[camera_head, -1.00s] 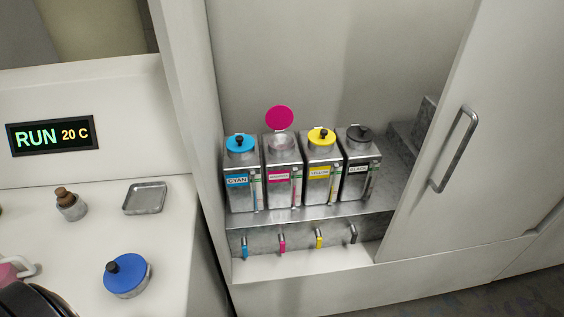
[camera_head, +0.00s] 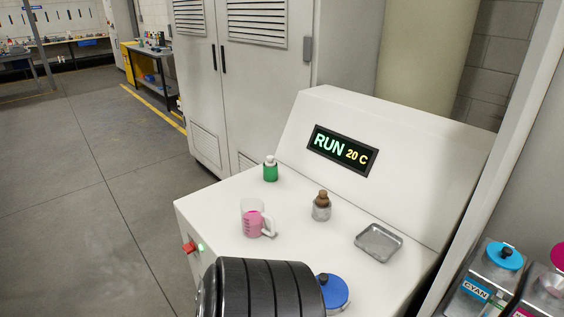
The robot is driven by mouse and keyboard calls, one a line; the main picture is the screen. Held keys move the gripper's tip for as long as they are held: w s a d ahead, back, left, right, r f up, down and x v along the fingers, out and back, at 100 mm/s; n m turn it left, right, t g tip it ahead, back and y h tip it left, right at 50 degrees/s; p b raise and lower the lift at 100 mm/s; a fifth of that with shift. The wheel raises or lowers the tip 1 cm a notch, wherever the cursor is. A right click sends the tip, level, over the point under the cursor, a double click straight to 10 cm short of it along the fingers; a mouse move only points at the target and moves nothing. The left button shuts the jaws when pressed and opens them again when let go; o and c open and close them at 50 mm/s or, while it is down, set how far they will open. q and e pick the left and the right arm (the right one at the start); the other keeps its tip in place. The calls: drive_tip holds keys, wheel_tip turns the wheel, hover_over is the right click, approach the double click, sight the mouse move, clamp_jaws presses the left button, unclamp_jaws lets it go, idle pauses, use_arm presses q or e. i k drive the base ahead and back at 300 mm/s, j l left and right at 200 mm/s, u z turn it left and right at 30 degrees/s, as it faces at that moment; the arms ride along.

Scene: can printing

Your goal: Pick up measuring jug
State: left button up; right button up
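The measuring jug (camera_head: 254,222) stands upright on the white machine's worktop, left of the middle of the head view. It is clear, with pink contents in its lower part and a pale handle on its right side. Nothing is touching it. Neither my left nor my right gripper shows in the head view, so I cannot see whether they are open or shut.
A green bottle (camera_head: 270,169), a brown-stoppered bottle (camera_head: 321,206), a metal tray (camera_head: 379,243) and a blue lid (camera_head: 333,292) share the white worktop (camera_head: 215,205). The RUN display (camera_head: 342,150) is behind. Ink canisters (camera_head: 484,276) are at lower right. Open floor lies left.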

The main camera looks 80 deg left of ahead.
sight(253, 217)
drive_tip(key=u, duration=2.65)
